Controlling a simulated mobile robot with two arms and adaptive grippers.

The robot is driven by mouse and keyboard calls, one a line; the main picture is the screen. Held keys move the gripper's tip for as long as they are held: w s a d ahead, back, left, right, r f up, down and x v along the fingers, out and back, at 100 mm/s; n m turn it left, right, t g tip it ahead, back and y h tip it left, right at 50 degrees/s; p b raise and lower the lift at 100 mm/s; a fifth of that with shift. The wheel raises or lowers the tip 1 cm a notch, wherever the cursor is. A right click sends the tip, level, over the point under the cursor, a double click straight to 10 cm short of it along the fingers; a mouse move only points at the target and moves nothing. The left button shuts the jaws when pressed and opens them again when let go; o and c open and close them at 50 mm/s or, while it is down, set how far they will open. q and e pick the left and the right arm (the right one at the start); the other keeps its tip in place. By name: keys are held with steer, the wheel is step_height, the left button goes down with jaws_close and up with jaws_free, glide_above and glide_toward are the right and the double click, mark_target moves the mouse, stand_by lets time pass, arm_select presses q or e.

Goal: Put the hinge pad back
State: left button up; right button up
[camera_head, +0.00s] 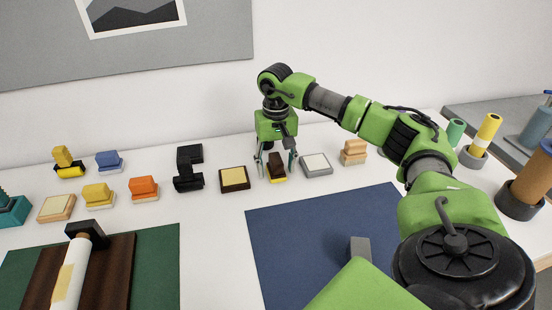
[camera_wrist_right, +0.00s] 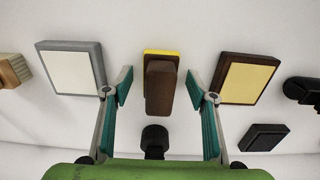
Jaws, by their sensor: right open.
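A dark brown block with a yellow base (camera_head: 277,166), perhaps the hinge pad, stands on the white table near the wall. It also shows in the right wrist view (camera_wrist_right: 160,88), its yellow part at the far edge. My right gripper (camera_head: 276,172) is open and points down, one finger on each side of this block. In the right wrist view a gap shows between the block and each teal fingertip. The head view does not show clearly how low the fingers are. My left gripper is not in view.
A grey tray with a pale top (camera_head: 316,165) and a brown tray with a cream top (camera_head: 234,178) flank the block closely. A black stand (camera_head: 188,168), a stacked wooden block (camera_head: 354,152) and several coloured blocks share the row. A blue mat (camera_head: 310,240) lies in front, mostly clear.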

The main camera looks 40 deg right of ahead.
steer(key=shift+r, duration=0.15)
steer(key=shift+r+p, duration=3.1)
steer(key=shift+r, duration=0.8)
step_height(320, 180, up, 12)
steer(key=shift+f, duration=0.1)
